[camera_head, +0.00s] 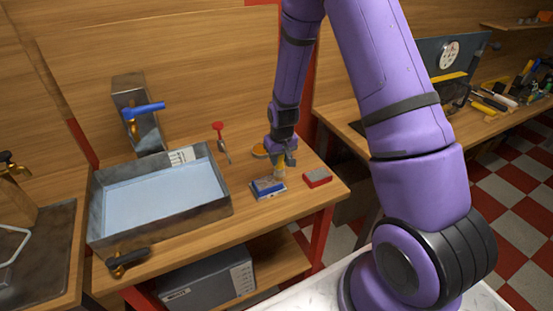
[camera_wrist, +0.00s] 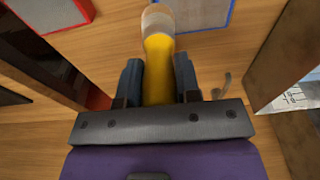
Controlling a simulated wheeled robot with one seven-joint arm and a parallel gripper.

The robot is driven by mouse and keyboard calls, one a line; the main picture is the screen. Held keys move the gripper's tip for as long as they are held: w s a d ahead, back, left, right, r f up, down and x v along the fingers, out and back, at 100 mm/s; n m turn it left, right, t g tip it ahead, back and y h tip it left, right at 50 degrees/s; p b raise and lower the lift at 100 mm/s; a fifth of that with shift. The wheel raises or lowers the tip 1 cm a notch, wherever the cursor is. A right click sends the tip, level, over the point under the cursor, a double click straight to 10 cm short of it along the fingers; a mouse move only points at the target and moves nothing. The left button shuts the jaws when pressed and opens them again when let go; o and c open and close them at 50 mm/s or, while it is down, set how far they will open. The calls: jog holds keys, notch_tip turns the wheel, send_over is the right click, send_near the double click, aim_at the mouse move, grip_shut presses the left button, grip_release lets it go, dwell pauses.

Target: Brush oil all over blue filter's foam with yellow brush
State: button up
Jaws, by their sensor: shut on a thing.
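The blue filter (camera_head: 267,187) lies on the wooden bench, and its blue frame with a grey inner face (camera_wrist: 206,12) shows at the top of the wrist view. My gripper (camera_head: 283,158) is shut on the yellow brush (camera_wrist: 158,72), with a finger on each side of its handle. In the head view the brush (camera_head: 280,169) points down at the right end of the blue filter. In the wrist view its pale tip (camera_wrist: 158,17) overlaps the filter's left edge. I cannot tell whether the tip touches the foam.
A red-framed block (camera_head: 317,177) lies right of the blue filter. A round orange dish (camera_head: 260,151) stands behind, and a red-handled tool (camera_head: 220,138) lies further left. A metal basin (camera_head: 100,225) of pale blue liquid fills the bench's left. A toolboard (camera_head: 450,58) stands on another bench.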

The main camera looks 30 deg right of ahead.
jog(key=shift+a, duration=0.1)
jog(key=shift+a+f, duration=0.15)
jog(key=shift+a, duration=2.95)
jog(key=a, duration=0.3)
jog(key=shift+w, duration=0.1)
notch_tip(320, 180, up, 6)
notch_tip(320, 180, up, 3)
jog(key=shift+r, duration=0.15)
